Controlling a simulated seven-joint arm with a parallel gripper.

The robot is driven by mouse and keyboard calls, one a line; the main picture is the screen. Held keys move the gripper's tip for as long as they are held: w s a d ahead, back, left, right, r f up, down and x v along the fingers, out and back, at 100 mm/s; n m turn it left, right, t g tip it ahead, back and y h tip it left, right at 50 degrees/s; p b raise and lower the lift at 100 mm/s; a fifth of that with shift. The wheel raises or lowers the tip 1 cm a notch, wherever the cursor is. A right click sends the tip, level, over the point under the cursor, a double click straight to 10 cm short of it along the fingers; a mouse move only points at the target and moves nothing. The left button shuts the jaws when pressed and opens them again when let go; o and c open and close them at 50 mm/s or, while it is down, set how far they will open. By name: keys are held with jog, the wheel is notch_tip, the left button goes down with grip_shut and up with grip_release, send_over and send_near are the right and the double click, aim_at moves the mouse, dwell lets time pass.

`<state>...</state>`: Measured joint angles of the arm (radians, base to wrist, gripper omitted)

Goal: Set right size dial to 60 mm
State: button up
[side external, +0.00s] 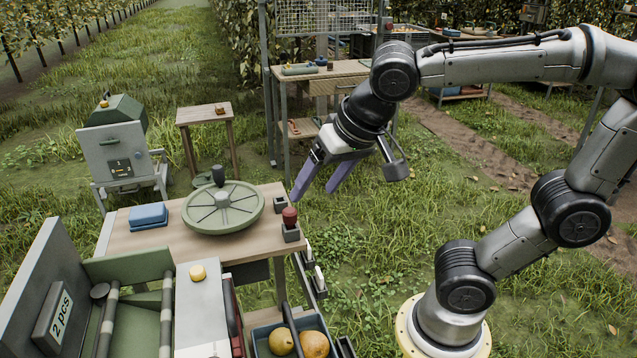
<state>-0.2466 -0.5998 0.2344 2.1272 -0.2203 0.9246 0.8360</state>
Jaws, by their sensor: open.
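My gripper (313,190) is open and empty, its two purple fingers pointing down over the grass just right of the wooden table. I cannot make out a dial with a readable size mark, so I cannot tell which part is the right size dial. A grey cabinet (116,155) at the far left carries a small dark panel (120,168), too small to read.
The wooden table (142,243) holds a spoked green wheel (223,207), a blue box (149,216) and a red-topped piece (290,217). A workbench (342,70) stands behind; grass right of the table is open.

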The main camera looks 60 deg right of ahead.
dwell(0.3)
jog(key=w+a+f+n+g+y, duration=0.1)
jog(key=w+a+f+n+g, duration=0.2)
jog(key=a, duration=0.7)
jog(key=w+a+n+g, duration=0.2)
jog(key=w+a+n, duration=0.2)
jog(key=a, duration=0.6)
jog(key=shift+n+g, duration=0.3)
jog(key=shift+n, duration=0.4)
jog(key=a+f, duration=0.1)
jog(key=f, duration=0.5)
jog(key=s+a+f, duration=0.1)
jog(key=a+f, duration=0.1)
jog(key=f, duration=0.3)
jog(key=a+f, duration=0.1)
jog(key=f, duration=0.5)
jog(key=shift+s+a+f, duration=0.25)
jog(key=shift+f, duration=0.1)
jog(key=shift+c, duration=0.2)
grip_shut()
